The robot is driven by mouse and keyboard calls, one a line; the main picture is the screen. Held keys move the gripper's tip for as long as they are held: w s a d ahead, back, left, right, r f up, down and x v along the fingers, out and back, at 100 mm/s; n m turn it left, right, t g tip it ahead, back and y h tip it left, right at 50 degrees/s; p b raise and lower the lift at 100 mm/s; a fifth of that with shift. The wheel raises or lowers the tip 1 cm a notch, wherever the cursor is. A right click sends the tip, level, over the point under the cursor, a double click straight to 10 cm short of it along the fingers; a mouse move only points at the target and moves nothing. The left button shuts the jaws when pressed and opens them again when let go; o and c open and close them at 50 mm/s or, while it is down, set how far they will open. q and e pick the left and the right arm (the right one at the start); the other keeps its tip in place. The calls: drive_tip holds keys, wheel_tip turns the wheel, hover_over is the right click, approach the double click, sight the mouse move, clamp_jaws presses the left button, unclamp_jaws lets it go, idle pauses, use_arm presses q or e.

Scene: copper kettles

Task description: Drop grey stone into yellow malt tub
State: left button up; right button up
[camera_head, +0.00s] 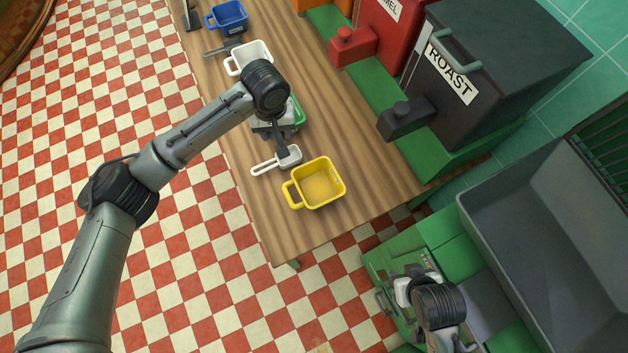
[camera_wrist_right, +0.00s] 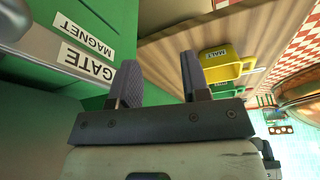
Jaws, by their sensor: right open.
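The yellow malt tub (camera_head: 298,197) stands near the front end of the wooden table, its handle to the left; it also shows in the right wrist view (camera_wrist_right: 220,75) with a MALT label. I cannot make out a grey stone in either view. My left gripper (camera_head: 282,152) hangs at a small white scoop (camera_head: 288,161) beside the tub; its fingers are too small to read. My right gripper (camera_head: 408,290) is over the green machine, right of and apart from the tub. In the right wrist view my right gripper (camera_wrist_right: 158,72) is open with nothing between its fingers.
A green tub (camera_head: 299,112) is partly hidden behind my left arm. White (camera_head: 240,62) and blue (camera_head: 229,17) tubs stand farther back. The black ROAST bin (camera_head: 480,70) borders the table. The green machine carries GATE (camera_wrist_right: 87,62) and MAGNET labels; a grey hopper (camera_head: 540,210) stands right.

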use_arm(q)
drive_tip(key=shift+n, duration=0.3)
drive_tip(key=s+d+f+b, duration=0.1)
drive_tip(key=d+f+b, duration=0.1)
drive_tip(key=f, duration=0.5)
drive_tip(key=s+d+f+b, duration=0.1)
drive_tip(key=d+f+b, duration=0.2)
drive_tip(key=f, duration=0.4)
drive_tip(key=s+d+f+b, duration=0.1)
drive_tip(key=d+f+b, duration=0.2)
drive_tip(key=f, duration=0.5)
drive_tip(key=shift+d, duration=0.45)
drive_tip(key=shift+w, duration=0.1)
drive_tip(key=o, duration=1)
drive_tip(key=shift+o, duration=0.2)
